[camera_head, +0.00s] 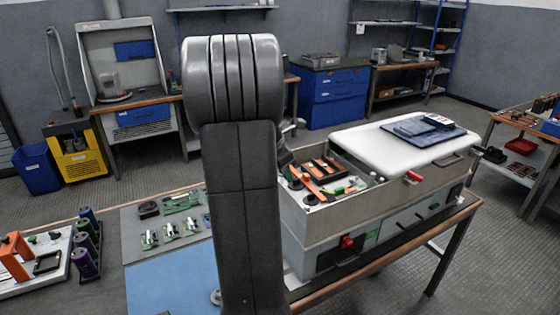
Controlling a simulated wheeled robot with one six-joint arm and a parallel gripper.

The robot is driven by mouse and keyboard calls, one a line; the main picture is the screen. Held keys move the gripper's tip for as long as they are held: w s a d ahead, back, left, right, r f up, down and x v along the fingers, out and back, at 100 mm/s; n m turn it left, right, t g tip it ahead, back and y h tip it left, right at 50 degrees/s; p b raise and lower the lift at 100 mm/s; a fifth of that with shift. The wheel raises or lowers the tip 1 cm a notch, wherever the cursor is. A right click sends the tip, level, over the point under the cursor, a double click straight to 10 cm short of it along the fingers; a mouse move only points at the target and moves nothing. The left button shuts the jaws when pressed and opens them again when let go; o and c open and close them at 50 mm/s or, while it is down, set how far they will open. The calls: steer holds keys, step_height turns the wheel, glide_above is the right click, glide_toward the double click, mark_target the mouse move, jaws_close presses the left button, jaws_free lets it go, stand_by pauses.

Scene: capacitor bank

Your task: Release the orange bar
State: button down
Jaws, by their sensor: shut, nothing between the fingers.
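An orange bar (312,188) lies diagonally inside the open top of a grey metal cabinet (318,232), among dark and orange parts. My arm stands upright in the middle of the view and covers the cabinet's left side. My gripper is hidden behind the arm, so I cannot see its fingers or its distance from the bar. Whether anything touches the bar is not visible.
A white lid (385,150) with a blue tray (428,130) covers the cabinet's right part. A red handle (413,177) sticks out at its edge. Green-grey parts (171,231) lie on a mat at left, beside purple cylinders (84,262) and a white board with an orange fixture (14,256).

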mark_target(305, 174)
steer(key=shift+w+d+r, duration=0.1)
steer(key=shift+w+d, duration=0.25)
steer(key=shift+d, duration=0.5)
steer(key=shift+w+d+r, duration=0.1)
steer(key=shift+w+d, duration=0.25)
steer(key=shift+d, duration=0.5)
steer(key=shift+w+d+r+p, duration=0.2)
steer(key=shift+d+p, duration=0.3)
steer(key=shift+p, duration=0.2)
steer(key=shift+w+d+f+p, duration=0.1)
steer(key=shift+w+d+p, duration=0.2)
steer(key=shift+d+p, duration=0.4)
steer(key=shift+w+d+f, duration=0.1)
steer(key=shift+d, duration=0.1)
steer(key=shift+b, duration=0.3)
steer(key=shift+a, duration=0.15)
